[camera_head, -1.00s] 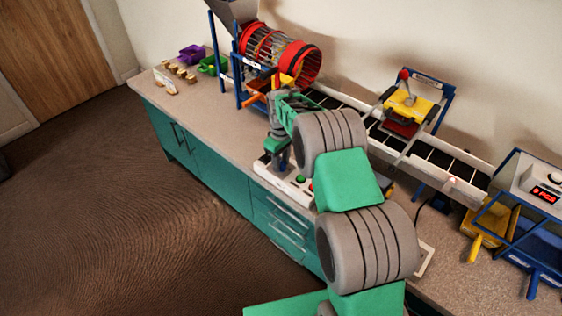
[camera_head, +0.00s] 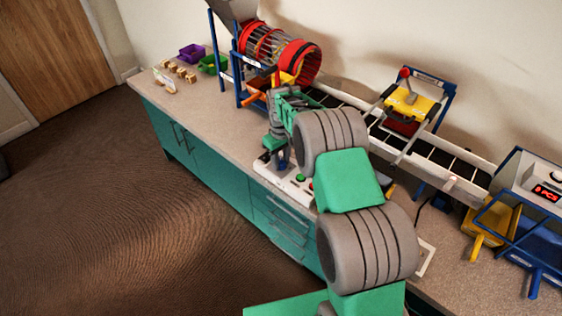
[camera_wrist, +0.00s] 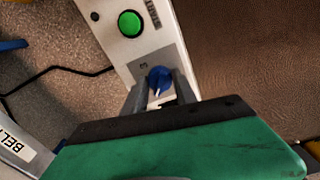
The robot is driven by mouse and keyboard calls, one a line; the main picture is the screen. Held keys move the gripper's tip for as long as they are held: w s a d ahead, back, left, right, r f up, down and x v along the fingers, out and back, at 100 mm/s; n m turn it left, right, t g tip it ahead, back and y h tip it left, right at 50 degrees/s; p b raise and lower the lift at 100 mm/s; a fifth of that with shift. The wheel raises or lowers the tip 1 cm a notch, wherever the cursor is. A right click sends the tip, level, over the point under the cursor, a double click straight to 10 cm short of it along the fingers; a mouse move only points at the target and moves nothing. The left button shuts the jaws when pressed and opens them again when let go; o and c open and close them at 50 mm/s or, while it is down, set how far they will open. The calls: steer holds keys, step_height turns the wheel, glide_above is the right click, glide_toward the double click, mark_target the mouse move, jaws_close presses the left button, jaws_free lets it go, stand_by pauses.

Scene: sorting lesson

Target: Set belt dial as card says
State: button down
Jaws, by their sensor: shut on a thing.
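The blue belt dial (camera_wrist: 159,77) sits on the white control panel (camera_wrist: 119,48), with a white pointer line on its face. My gripper (camera_wrist: 161,88) is shut on the dial, with one finger on each side of it. In the head view my gripper (camera_head: 281,160) is low over the panel (camera_head: 290,186), and the dial is mostly hidden by it.
A green button (camera_wrist: 130,24) is on the panel beside the dial. A conveyor belt (camera_head: 428,150) runs behind my arm, with a yellow press-like unit (camera_head: 408,104) over it. A red drum (camera_head: 280,53) and purple (camera_head: 192,53) and green (camera_head: 210,66) bins stand left.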

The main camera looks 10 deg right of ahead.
mark_target(281, 161)
steer(key=m+b, duration=0.1)
steer(key=m, duration=0.4)
steer(key=shift+m+b, duration=0.55)
steer(key=shift+m, duration=1.85)
steer(key=c, duration=1)
jaws_free()
step_height(281, 161, up, 8)
steer(key=shift+f, duration=0.1)
